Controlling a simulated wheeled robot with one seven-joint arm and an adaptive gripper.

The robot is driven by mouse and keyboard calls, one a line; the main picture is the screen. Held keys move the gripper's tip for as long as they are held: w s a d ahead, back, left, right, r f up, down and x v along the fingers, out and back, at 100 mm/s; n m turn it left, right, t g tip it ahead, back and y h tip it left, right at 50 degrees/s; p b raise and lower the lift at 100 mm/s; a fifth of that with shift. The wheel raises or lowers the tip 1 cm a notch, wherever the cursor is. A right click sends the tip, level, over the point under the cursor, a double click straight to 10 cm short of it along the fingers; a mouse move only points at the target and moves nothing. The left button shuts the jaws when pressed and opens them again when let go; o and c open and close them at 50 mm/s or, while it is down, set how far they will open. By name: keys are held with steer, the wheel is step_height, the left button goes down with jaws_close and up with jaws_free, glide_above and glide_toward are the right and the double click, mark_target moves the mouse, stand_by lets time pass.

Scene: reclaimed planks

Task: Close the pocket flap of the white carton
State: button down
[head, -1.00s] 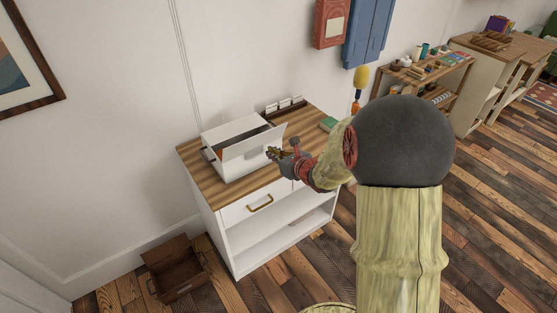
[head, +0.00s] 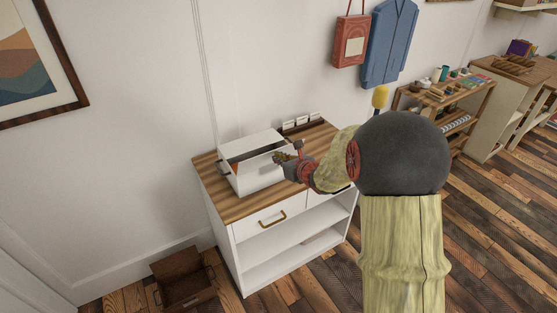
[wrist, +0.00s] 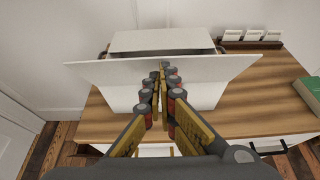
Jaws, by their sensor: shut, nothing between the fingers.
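The white carton (head: 250,143) sits on the wooden top of a white cabinet. Its dark opening shows in the head view behind the front flap (head: 262,173). In the wrist view the flap (wrist: 100,72) is a wide white panel across the front of the carton (wrist: 160,41), standing off its top with a gap behind. My gripper (head: 279,157) is shut and empty at the front of the flap, near its right part in the head view. In the wrist view the fingertips (wrist: 163,68) overlap the flap's middle; I cannot tell whether they touch it.
A card rack (head: 302,122) stands behind the carton. A green book (wrist: 309,95) lies at the right of the cabinet top (head: 225,207). A brown open box (head: 183,279) is on the floor. Bare wood lies to the carton's right.

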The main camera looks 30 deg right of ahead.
steer(key=shift+r, duration=0.15)
steer(key=shift+w+r+p, duration=0.1)
steer(key=shift+w+p, duration=0.15)
steer(key=shift+p, duration=0.65)
